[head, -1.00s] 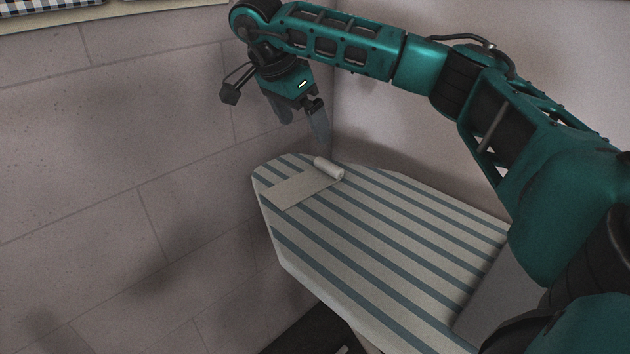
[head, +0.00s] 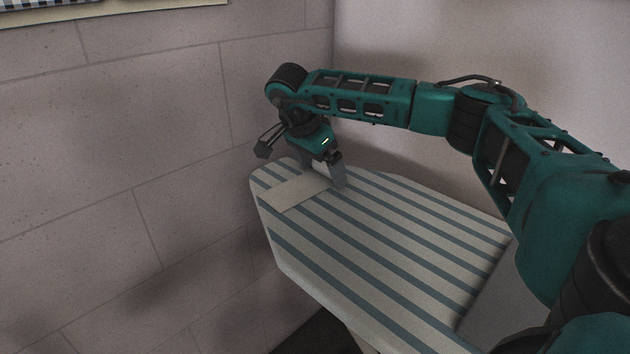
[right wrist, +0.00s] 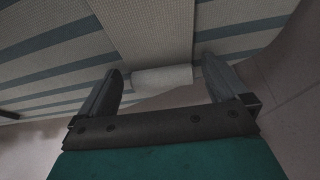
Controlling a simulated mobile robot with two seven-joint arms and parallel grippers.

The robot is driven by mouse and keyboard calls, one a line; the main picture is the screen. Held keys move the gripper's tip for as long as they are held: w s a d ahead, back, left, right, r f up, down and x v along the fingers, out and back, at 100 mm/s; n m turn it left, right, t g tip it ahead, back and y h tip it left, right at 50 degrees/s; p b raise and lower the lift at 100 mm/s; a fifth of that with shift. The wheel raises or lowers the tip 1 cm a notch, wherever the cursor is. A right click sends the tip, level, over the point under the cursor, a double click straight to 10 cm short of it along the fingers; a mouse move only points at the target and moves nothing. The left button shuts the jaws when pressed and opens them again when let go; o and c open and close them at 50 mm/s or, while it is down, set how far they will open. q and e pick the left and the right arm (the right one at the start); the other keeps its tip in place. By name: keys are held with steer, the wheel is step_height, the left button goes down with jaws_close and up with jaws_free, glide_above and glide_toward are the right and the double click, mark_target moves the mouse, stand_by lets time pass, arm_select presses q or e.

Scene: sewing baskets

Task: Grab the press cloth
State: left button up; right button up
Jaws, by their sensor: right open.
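The press cloth (head: 298,192) is a plain cream rectangle lying flat on the striped ironing board (head: 390,240), near its narrow far end. Its far end forms a white roll, which shows in the right wrist view (right wrist: 162,79); in the head view my gripper mostly hides this roll. My right gripper (head: 328,180) is open and pointing down at the roll. In the right wrist view its fingers (right wrist: 166,82) stand on either side of the roll, with gaps visible. My left gripper is not in view.
A tiled wall (head: 120,150) runs close along the left of the board, and a plain wall (head: 420,50) stands behind it. The striped middle of the board is clear. A grey panel (head: 490,285) lies at the board's right end.

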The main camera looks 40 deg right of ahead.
steer(key=c, duration=0.9)
steer(key=shift+r, duration=0.15)
steer(key=shift+c, duration=0.2)
